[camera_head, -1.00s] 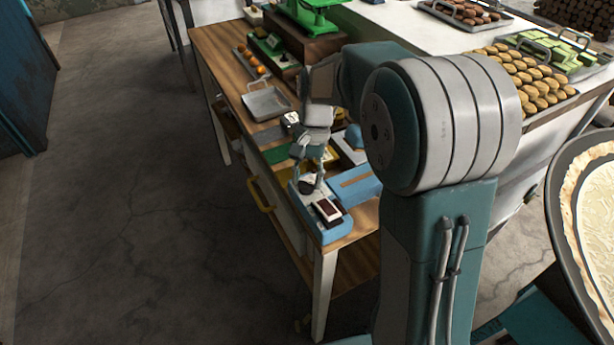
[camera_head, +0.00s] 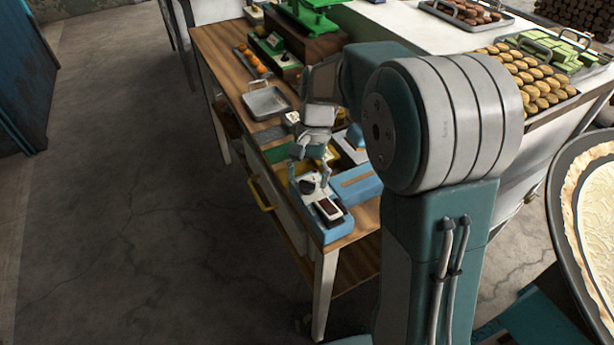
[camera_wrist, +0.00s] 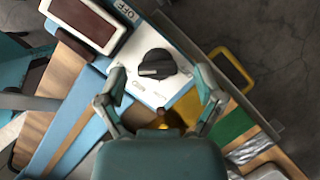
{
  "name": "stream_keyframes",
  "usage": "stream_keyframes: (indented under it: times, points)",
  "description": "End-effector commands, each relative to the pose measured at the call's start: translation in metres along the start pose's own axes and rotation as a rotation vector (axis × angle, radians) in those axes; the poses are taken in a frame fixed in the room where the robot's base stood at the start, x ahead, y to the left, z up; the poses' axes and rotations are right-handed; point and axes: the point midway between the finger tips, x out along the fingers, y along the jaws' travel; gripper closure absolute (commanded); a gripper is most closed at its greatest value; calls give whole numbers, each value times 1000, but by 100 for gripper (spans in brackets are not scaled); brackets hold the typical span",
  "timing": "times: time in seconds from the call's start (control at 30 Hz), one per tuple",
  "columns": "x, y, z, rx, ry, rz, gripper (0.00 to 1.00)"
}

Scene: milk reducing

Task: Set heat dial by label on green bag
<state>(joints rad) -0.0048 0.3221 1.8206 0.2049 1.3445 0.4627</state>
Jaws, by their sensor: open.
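The heat dial (camera_wrist: 157,64) is a black knob on a white panel (camera_wrist: 150,92) with printed labels around it. An "OFF" label shows at the panel's upper edge in the wrist view; the other labels are too small to read. The panel is on a blue unit (camera_head: 333,232) at the table's near end. My gripper (camera_wrist: 158,92) is open above the panel, one finger on each side of the dial, apart from it as far as I can tell. My gripper also shows in the head view (camera_head: 308,177). I cannot make out a green bag for certain.
A dark red switch in a white frame (camera_head: 328,210) sits beside the dial. A yellow handle (camera_wrist: 232,68) is on the table's side. A metal tray (camera_head: 266,102), green scale (camera_head: 312,12) and oranges stand farther along the wooden table. Open floor lies left.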

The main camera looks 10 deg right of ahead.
Motion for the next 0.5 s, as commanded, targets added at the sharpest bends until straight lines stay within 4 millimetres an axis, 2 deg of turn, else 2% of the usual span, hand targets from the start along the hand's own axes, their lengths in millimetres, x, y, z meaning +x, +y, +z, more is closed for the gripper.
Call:
stream_keyframes:
  times: [0.17,0.5]
  points:
    - [-9,0,0,0,1,-1,14]
    - [-77,-2,-2,1,4,-1,14]
